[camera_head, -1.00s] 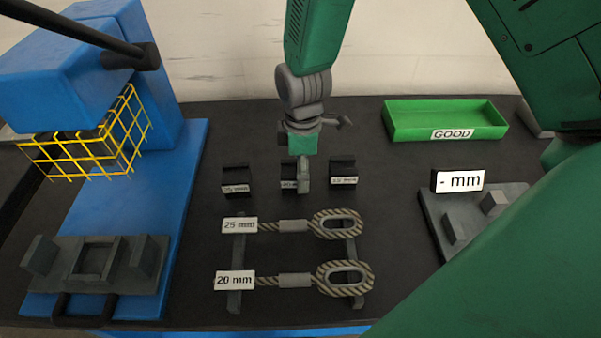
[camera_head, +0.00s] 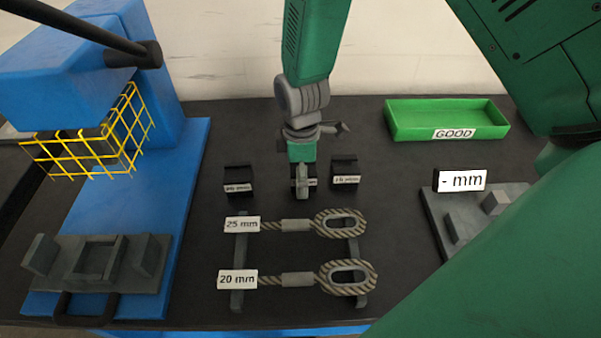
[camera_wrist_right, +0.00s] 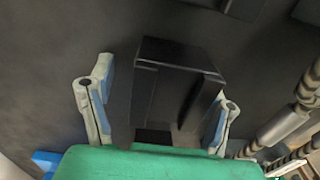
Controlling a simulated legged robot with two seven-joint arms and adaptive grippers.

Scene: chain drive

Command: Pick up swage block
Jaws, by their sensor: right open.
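Three small black swage blocks stand in a row on the dark bench: a left one (camera_head: 238,181), a middle one (camera_head: 312,183) and a right one (camera_head: 345,172). Their white labels are too small to read surely. My right gripper (camera_head: 301,182) points down at the middle block and partly hides it. In the right wrist view a black block (camera_wrist_right: 180,65) lies between the two parted fingers of my right gripper (camera_wrist_right: 165,80), with gaps showing beside it. My left gripper is not in view.
In front lie two rope slings marked 25 mm (camera_head: 340,223) and 20 mm (camera_head: 347,276) on a rack. A blue press (camera_head: 175,190) with a yellow guard (camera_head: 125,125) stands left. A green GOOD tray (camera_head: 450,108) and a grey fixture with a "- mm" sign (camera_head: 460,181) are right.

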